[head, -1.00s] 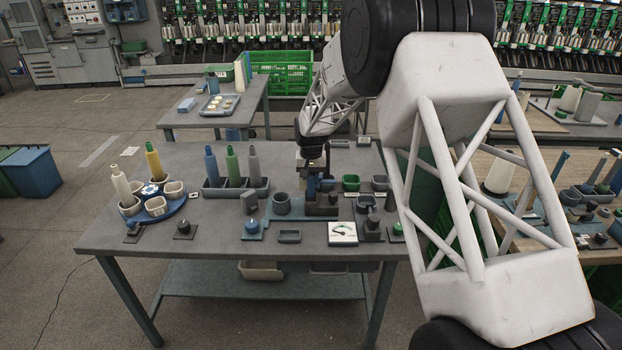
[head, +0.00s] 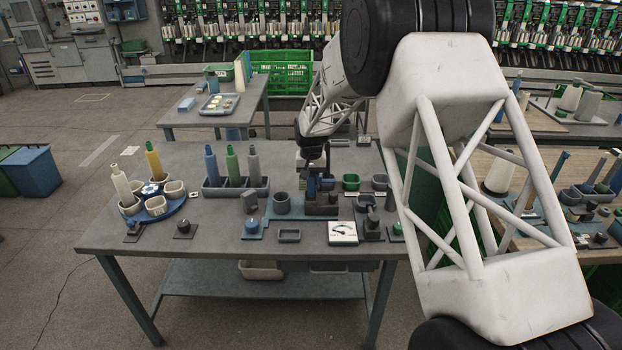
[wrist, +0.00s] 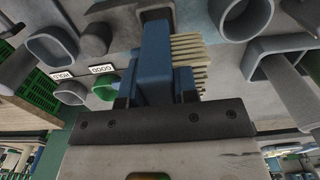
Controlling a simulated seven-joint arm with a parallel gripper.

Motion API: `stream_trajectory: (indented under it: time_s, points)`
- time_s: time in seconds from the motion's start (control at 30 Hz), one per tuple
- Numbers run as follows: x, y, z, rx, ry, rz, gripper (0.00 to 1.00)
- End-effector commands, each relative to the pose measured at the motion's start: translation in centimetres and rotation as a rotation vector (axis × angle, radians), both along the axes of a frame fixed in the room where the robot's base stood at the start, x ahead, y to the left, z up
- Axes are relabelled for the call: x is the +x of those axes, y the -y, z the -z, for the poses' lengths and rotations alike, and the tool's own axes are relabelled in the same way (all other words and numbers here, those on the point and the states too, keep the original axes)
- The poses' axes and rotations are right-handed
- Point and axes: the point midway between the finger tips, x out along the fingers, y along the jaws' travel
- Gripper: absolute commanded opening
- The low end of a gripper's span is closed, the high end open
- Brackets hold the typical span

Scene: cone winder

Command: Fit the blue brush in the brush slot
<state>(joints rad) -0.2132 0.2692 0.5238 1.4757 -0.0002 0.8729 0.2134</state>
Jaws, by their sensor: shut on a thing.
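The blue brush (wrist: 155,48) with cream bristles is between the fingers of my gripper (wrist: 156,86) in the wrist view, its bristles facing right. In the head view my gripper (head: 314,182) is shut on the brush and points down over a dark block (head: 321,208) right of the middle of the table. The brush is small there and partly hidden by the gripper. I cannot tell whether the brush touches the block, and I cannot make out the slot opening.
A grey cup (head: 281,204) stands left of the block and a green cup (head: 351,182) to its right. A white dial box (head: 342,232) and a small grey tray (head: 289,236) lie in front. A rack with bottles (head: 235,184) stands to the left.

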Motion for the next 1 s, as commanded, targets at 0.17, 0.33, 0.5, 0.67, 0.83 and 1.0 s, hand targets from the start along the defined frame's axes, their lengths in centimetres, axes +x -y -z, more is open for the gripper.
stream_trajectory:
  time_s: [0.17,0.33,0.5,0.67,0.83,1.0]
  points:
    - [0.0,0.0,0.4,0.000,-0.001,0.000,0.04]
    - [0.0,0.0,0.8,0.000,-0.001,0.000,0.04]
    - [0.0,0.0,1.1,0.000,-0.001,0.000,0.04]
    - [0.0,0.0,1.4,0.000,-0.001,0.000,0.04]
    - [0.0,0.0,1.5,0.000,0.000,0.000,0.04]
    - [0.0,0.0,1.5,0.000,0.000,0.000,0.04]
